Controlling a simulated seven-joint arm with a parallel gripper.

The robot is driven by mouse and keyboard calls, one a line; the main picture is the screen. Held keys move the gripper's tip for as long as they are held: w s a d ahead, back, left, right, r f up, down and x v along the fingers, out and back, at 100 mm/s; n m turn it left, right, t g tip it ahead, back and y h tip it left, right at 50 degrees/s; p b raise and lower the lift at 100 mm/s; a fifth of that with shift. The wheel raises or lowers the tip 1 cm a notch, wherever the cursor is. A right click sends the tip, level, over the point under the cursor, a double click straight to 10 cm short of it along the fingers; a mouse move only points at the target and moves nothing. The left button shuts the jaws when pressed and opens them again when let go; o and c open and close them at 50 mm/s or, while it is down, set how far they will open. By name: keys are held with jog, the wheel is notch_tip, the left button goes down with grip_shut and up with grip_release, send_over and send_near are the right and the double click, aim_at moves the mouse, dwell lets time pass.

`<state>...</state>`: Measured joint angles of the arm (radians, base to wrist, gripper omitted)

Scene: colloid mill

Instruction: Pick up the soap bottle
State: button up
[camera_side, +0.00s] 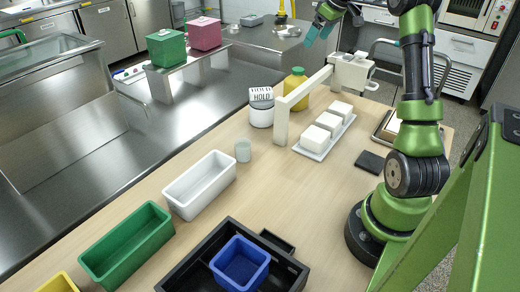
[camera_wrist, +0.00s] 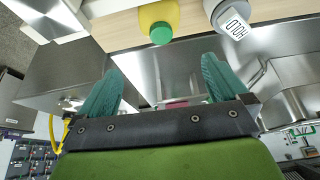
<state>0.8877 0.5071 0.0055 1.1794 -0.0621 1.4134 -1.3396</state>
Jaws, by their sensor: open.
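A yellow bottle (camera_side: 295,80), which I take as the soap bottle, stands on the wooden table beside a cream arch-shaped frame that hides part of it. In the wrist view the yellow bottle (camera_wrist: 160,14) shows its green cap (camera_wrist: 161,34), near the top edge and cut off by it. My gripper (camera_side: 318,30) is above and beyond the bottle in the side view. In the wrist view its two teal fingers (camera_wrist: 160,85) are wide apart with nothing between them, and the bottle lies ahead of the tips.
A white container labelled HOLD (camera_side: 261,112) stands close to the bottle's left. The cream frame (camera_side: 282,122) and a tray of white blocks (camera_side: 309,153) are nearby. A grey cup (camera_side: 243,151) and coloured bins, including a white bin (camera_side: 184,204), stand further forward.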

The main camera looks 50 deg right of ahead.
aim_at(299, 69)
jog(key=x, duration=1.7)
jog(key=shift+s, duration=0.1)
jog(key=c, duration=1.6)
jog(key=shift+r, duration=0.1)
jog(key=shift+c, duration=0.9)
